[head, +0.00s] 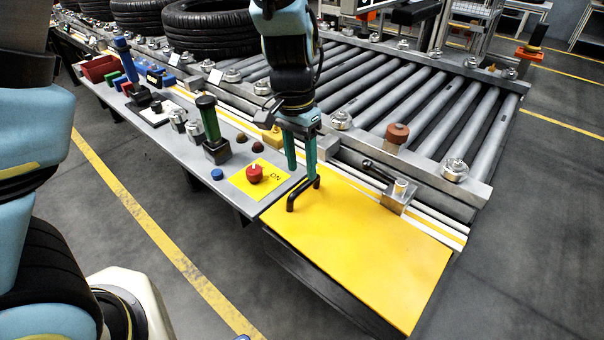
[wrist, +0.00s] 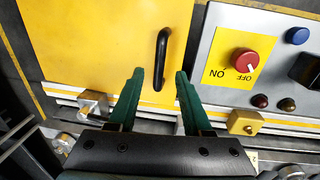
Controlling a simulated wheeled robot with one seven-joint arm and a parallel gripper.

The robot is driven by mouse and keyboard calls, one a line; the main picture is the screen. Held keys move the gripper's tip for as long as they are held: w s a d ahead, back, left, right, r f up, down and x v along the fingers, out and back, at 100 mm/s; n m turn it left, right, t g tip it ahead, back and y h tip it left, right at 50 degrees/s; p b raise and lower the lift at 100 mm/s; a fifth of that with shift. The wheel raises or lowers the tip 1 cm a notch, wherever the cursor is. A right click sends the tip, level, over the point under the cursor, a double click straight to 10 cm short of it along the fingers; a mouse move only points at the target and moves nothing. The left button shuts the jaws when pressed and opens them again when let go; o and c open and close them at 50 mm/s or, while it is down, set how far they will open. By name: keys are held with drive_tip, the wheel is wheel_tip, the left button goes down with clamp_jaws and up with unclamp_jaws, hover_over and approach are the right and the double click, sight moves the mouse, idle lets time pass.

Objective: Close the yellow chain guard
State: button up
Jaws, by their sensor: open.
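The yellow chain guard (head: 360,245) is a flat yellow panel at the near end of the conveyor, lying close to level with the grey bench top. A dark gap or side shows below its front edge; I cannot tell if it sits fully down. It fills the upper left of the wrist view (wrist: 90,50). Its black bar handle (head: 303,194) is near the panel's left edge. My gripper (head: 301,172) is open and empty, pointing down at the handle. In the wrist view, the handle (wrist: 161,58) lines up between and just beyond the green fingertips (wrist: 160,74).
A red ON/OFF knob (head: 254,174) on a yellow plate is left of the guard, with a green-handled lever (head: 211,130) beyond. A metal block with a black lever (head: 397,190) stands behind the guard. Rollers (head: 400,95) and tyres (head: 210,25) lie behind.

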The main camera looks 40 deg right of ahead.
sight(303, 184)
drive_tip(key=shift+s+f, duration=0.2)
drive_tip(key=shift+f, duration=1.75)
drive_tip(key=shift+c, duration=0.3)
clamp_jaws()
